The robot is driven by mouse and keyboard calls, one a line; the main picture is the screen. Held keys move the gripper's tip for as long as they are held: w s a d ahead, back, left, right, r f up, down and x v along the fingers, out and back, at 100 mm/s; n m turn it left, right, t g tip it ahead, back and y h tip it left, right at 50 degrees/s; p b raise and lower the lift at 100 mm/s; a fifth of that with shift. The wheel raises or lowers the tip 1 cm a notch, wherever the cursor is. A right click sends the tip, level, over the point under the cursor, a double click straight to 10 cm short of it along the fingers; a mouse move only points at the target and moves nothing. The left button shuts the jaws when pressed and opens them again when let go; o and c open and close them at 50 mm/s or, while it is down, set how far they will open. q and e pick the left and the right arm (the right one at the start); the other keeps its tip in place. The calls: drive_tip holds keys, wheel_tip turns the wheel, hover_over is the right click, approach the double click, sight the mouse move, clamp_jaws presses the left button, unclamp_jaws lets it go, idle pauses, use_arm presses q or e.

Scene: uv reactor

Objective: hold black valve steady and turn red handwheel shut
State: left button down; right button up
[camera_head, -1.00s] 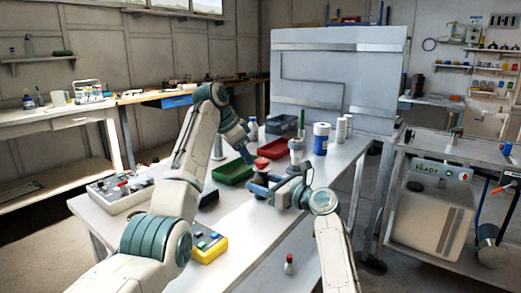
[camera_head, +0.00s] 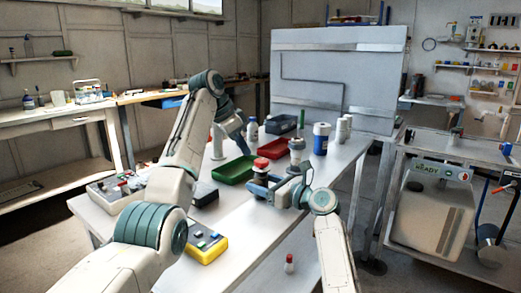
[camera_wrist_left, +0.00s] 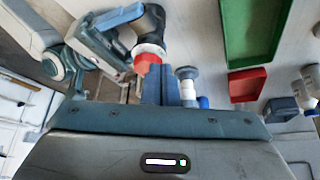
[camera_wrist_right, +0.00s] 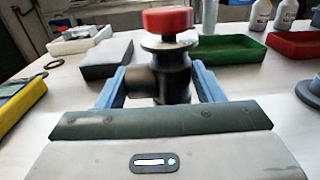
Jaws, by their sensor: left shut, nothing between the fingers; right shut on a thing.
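The black valve (camera_wrist_right: 172,75) stands upright in the right wrist view, with the round red handwheel (camera_wrist_right: 168,20) on top. In the head view the red handwheel (camera_head: 261,164) is near the middle of the bench. My right gripper (camera_wrist_right: 158,70) is shut on the valve body below the handwheel, one blue finger on each side. My left gripper (camera_wrist_left: 160,68) is shut and empty. In the left wrist view its fingertips are close to the handwheel (camera_wrist_left: 147,58); I cannot tell if they touch. In the head view its fingers are hard to make out.
A green tray (camera_head: 233,170) and a red tray (camera_head: 272,148) lie behind the valve. A capped fitting (camera_head: 297,150) and a blue-white jar (camera_head: 321,138) stand to its right. A yellow control box (camera_head: 207,248) sits at the front.

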sight(261, 163)
use_arm(q)
wheel_tip(261, 163, up, 3)
drive_tip(key=shift+r, duration=0.1)
idle(0.3)
drive_tip(key=shift+s+d+f, duration=0.25)
drive_tip(key=shift+s+f, duration=0.2)
drive_tip(key=shift+f, duration=0.55)
drive_tip(key=shift+s+d+f, duration=0.25)
drive_tip(key=shift+s+f, duration=0.2)
drive_tip(key=shift+f, duration=0.6)
drive_tip(key=shift+s+d+f, duration=0.25)
drive_tip(key=shift+s+f, duration=0.2)
drive_tip(key=shift+f, duration=0.55)
drive_tip(key=shift+w+d, duration=0.2)
drive_tip(key=shift+w, duration=0.05)
